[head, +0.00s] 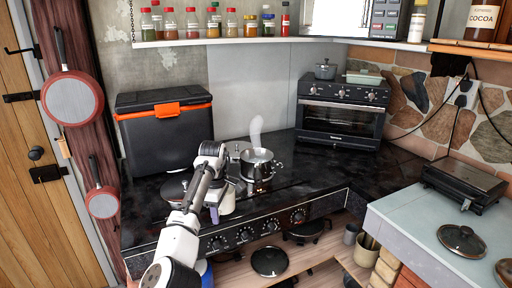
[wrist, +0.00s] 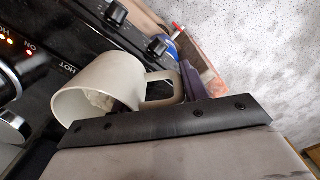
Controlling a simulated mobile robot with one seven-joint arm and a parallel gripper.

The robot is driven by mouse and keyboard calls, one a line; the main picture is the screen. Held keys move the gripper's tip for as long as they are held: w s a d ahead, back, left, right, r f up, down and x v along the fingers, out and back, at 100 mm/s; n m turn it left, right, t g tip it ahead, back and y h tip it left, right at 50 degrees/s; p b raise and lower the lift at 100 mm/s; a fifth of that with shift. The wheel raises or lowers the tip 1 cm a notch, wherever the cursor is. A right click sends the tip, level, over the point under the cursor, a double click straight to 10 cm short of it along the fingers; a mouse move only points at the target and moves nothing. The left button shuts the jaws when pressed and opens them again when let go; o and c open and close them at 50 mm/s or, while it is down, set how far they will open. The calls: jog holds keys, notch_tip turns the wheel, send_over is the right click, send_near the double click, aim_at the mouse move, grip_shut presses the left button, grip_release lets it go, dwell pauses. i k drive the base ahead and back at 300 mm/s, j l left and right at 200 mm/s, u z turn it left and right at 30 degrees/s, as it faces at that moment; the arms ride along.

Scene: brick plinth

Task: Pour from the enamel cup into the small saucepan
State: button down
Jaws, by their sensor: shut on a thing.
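The pale enamel cup (wrist: 112,78) is in my gripper (wrist: 182,92). The fingers are shut at its looped handle in the wrist view. Its open mouth faces lower left in that view, and something whitish shows inside; I cannot tell what it is. In the head view the pale cup (head: 226,201) is partly hidden by my wrist, above the front of the hob. The small saucepan (head: 258,168), of shiny metal, stands on the hob just right of and behind the cup. The cup is apart from it.
A pale upright shape (head: 256,130) rises behind the saucepan. A black cooler box (head: 165,135) stands behind left, and a toaster oven (head: 341,110) behind right. Control knobs (head: 270,226) line the hob's front. The dark counter right of the saucepan is clear.

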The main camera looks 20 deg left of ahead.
aim_at(257, 170)
jog(key=i+j, duration=0.35)
jog(key=i, duration=0.15)
jog(key=i+j, duration=0.35)
jog(key=i, duration=0.1)
